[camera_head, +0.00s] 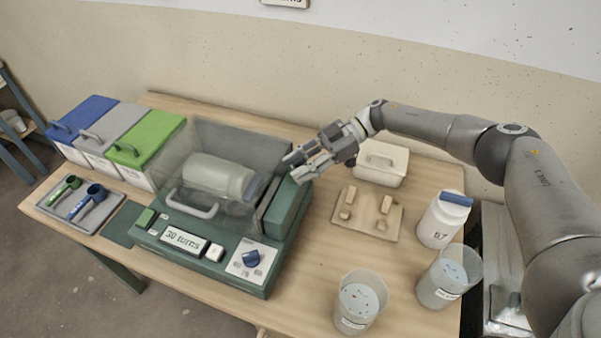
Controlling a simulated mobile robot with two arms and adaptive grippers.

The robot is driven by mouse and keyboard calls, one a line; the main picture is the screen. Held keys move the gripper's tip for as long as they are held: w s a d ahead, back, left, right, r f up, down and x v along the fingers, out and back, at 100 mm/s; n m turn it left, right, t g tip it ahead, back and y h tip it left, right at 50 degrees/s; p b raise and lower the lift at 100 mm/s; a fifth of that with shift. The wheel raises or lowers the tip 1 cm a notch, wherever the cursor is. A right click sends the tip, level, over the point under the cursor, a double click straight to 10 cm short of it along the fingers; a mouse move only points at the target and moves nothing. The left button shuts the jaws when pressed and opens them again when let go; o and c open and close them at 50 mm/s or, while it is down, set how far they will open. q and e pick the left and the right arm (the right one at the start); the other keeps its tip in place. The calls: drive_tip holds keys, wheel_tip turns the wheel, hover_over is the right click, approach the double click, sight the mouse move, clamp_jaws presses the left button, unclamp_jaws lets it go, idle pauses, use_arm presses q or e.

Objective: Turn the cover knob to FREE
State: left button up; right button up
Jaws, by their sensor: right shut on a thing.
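A green machine (185,262) stands on the table under a clear cover (180,150) with a grey handle (192,207). A pale jar (215,175) lies on its side under the cover. A blue knob (251,258) sits on a white plate on the machine's front right; its lettering is too small to read. My right gripper (293,169) is by the upper right end of the machine, well behind and above the blue knob. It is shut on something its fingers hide. My left gripper is not in view.
Blue, grey and green lidded bins (150,137) and a scoop tray (68,212) stand at left. At right are a white box (382,165), a wooden board (366,222), a white bottle (443,222) and two clear buckets (357,303) (440,286). Bare tabletop lies right of the machine.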

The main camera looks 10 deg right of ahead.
drive_tip(key=shift+r, duration=0.1)
idle(0.4)
drive_tip(key=o, duration=0.7)
drive_tip(key=shift+a, duration=0.1)
drive_tip(key=shift+o, duration=0.2)
drive_tip(key=v, duration=1.2)
drive_tip(key=shift+w, duration=0.1)
drive_tip(key=shift+r, duration=0.1)
